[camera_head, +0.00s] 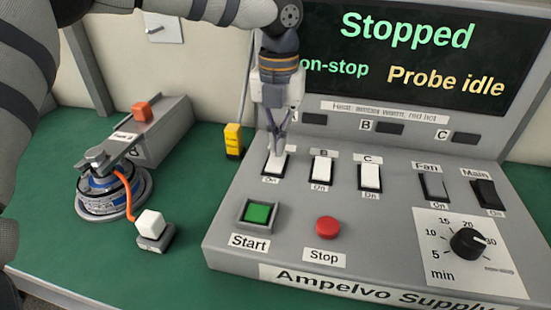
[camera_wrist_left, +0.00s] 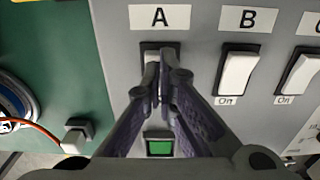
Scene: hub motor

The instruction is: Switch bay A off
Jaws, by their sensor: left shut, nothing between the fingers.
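The bay A switch (camera_head: 276,163) is a white rocker at the left of the row on the grey supply panel; its "On" mark shows below it. My left gripper (camera_head: 278,148) is shut and empty, pointing down at the upper part of this switch. In the left wrist view, the closed fingertips (camera_wrist_left: 163,78) cover most of the bay A rocker (camera_wrist_left: 151,55) under the "A" label. They look to be at or just above it; contact and the rocker's tilt cannot be told. My right gripper is not in view.
White switches B (camera_head: 321,170) and C (camera_head: 370,177) stand close to the right. A green Start button (camera_head: 258,213) and red Stop button (camera_head: 327,228) lie in front. The display (camera_head: 420,60) reads "Stopped". A hub motor (camera_head: 112,195) stands left on the green bench.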

